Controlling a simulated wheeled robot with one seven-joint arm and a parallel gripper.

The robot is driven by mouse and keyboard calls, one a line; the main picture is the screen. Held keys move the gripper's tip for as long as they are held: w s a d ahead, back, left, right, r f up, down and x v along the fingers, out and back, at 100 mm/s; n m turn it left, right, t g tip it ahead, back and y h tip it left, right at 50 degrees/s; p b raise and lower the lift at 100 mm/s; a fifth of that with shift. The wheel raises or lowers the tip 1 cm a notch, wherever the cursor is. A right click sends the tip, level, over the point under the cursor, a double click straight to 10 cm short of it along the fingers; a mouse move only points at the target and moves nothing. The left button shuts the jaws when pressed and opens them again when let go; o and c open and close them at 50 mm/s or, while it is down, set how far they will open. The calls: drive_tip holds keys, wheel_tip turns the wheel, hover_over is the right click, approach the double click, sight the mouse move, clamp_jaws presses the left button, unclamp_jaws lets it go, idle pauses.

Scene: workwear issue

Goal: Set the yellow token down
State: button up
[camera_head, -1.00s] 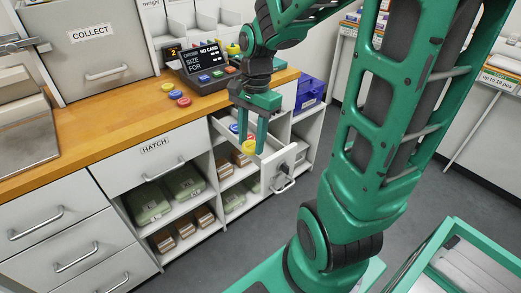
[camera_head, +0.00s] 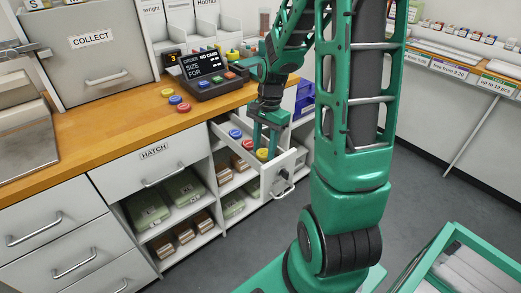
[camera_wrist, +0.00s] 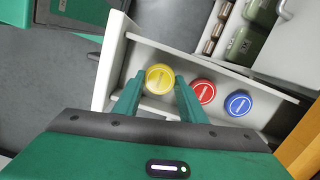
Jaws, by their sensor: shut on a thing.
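My gripper (camera_head: 266,150) reaches down into the open drawer (camera_head: 270,188) under the counter's right end. It is shut on the yellow token (camera_head: 262,155), a round disc with a light bar on its face. In the wrist view the yellow token (camera_wrist: 159,79) sits between the two fingertips (camera_wrist: 158,90). Beside it in the drawer lie a red token (camera_wrist: 203,92) and a blue token (camera_wrist: 238,103), in one row. The yellow one looks slightly larger there. I cannot tell whether it touches the drawer floor.
On the wooden counter (camera_head: 120,130) lie yellow, red and blue tokens (camera_head: 175,100) beside a dark order terminal (camera_head: 205,75). Shelves below hold green packs (camera_head: 183,188) and brown boxes. A blue bin (camera_head: 304,97) is behind the drawer. A green-framed cart (camera_head: 440,250) stands at lower right.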

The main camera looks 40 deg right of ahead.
drive_tip(key=shift+f, duration=0.25)
drive_tip(key=shift+f, duration=0.2)
drive_tip(key=o, duration=1)
drive_tip(key=shift+o, duration=0.2)
